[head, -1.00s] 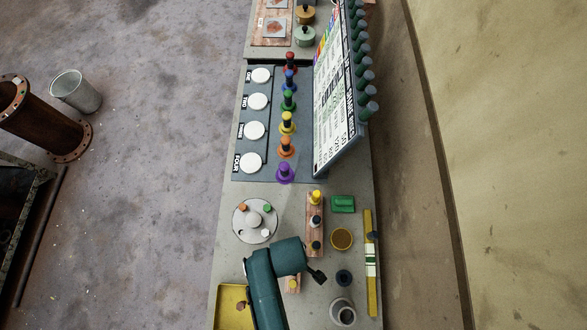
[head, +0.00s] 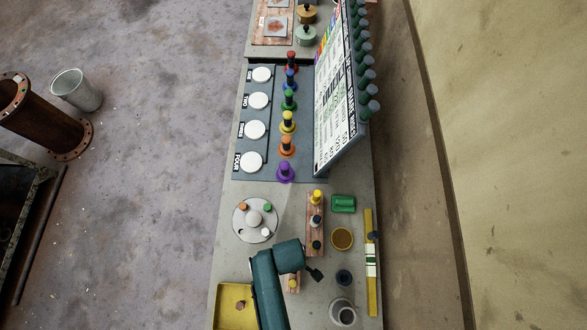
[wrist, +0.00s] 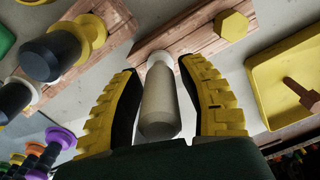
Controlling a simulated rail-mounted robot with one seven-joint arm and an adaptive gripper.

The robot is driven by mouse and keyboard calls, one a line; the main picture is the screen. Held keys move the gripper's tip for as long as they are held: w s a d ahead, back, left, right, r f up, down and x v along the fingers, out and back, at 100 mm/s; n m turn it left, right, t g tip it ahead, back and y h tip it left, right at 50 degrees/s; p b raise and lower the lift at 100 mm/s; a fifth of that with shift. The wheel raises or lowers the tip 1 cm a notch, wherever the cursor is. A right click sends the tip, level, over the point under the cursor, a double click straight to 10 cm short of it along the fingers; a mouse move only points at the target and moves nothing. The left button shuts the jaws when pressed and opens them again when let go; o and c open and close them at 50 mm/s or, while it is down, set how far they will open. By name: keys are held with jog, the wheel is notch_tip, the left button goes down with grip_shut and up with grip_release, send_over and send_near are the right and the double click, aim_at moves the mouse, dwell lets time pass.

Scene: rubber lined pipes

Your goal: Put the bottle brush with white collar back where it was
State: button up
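The bottle brush with white collar (wrist: 160,105) shows a grey rounded handle in the wrist view, with the pale collar (wrist: 160,60) at its far end. My gripper (wrist: 160,68) has its yellow, black-padded fingers closed in on both sides of this handle. The collar lies in front of the edge of a wooden board (wrist: 188,38); whether it touches the board I cannot tell. In the head view my arm hides the brush and the gripper. Part of the same board (head: 294,275) shows beside my arm.
A second wooden board (head: 314,232) holds several dark-handled pieces with coloured collars, close to the left finger in the wrist view (wrist: 38,90). A yellow tray (head: 222,305) stands beside my arm. A round grey plate (head: 243,232), an amber dish (head: 342,239) and a grey cup (head: 343,313) surround the area.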

jog(key=r, duration=1.2)
jog(key=shift+w+a+r+p, duration=0.1)
jog(key=shift+a+r+p, duration=0.1)
jog(key=shift+p, duration=0.2)
jog(key=w+r+m+t+y, duration=0.1)
jog(key=w+r+m+t, duration=0.55)
jog(key=w+r, duration=1.05)
jog(key=w+d+r+m+t, duration=0.1)
jog(key=w+r+t, duration=0.25)
jog(key=r, duration=0.45)
jog(key=w+d+r+m+t, duration=0.15)
jog(key=r+t, duration=0.25)
jog(key=r, duration=0.5)
jog(key=s+d+r+m+t, duration=0.1)
jog(key=r+t, duration=0.1)
jog(key=r, duration=0.5)
jog(key=s+d+r+m+t, duration=0.2)
jog(key=r+t, duration=0.1)
jog(key=r, duration=0.5)
jog(key=s+d+r+m+t+h, duration=0.1)
jog(key=r+m+t, duration=0.1)
jog(key=r, duration=0.5)
jog(key=shift+s+d+r+t, duration=0.25)
jog(key=shift+r+t, duration=0.1)
jog(key=shift+t, duration=0.35)
